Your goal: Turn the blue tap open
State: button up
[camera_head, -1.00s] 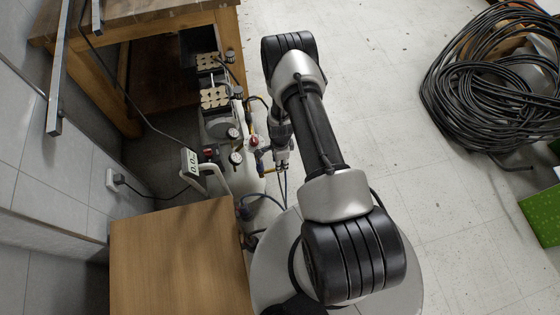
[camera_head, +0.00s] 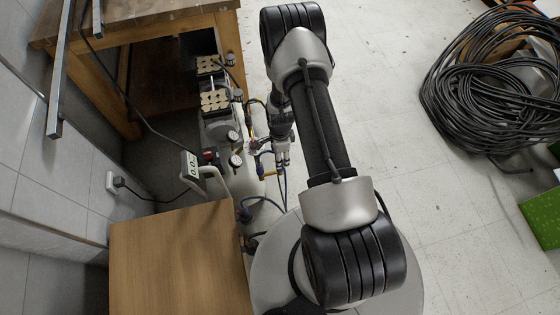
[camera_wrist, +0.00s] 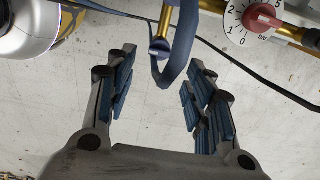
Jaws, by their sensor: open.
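The blue tap (camera_wrist: 181,50) shows in the wrist view as a curved blue lever on a brass fitting. It stands between the two fingers of my gripper (camera_wrist: 163,78), towards their far ends. In the head view my gripper (camera_head: 283,158) hangs beside the compressor's pipework; the tap is too small to make out surely there.
A pressure dial with a red knob (camera_wrist: 262,18) sits on a brass pipe right of the tap. The compressor (camera_head: 222,132) stands beside a wooden bench (camera_head: 150,22). A wooden box top (camera_head: 180,260) is at front left. Coiled black hose (camera_head: 490,80) lies at right, with clear floor between.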

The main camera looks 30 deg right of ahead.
jog(key=shift+r, duration=2.25)
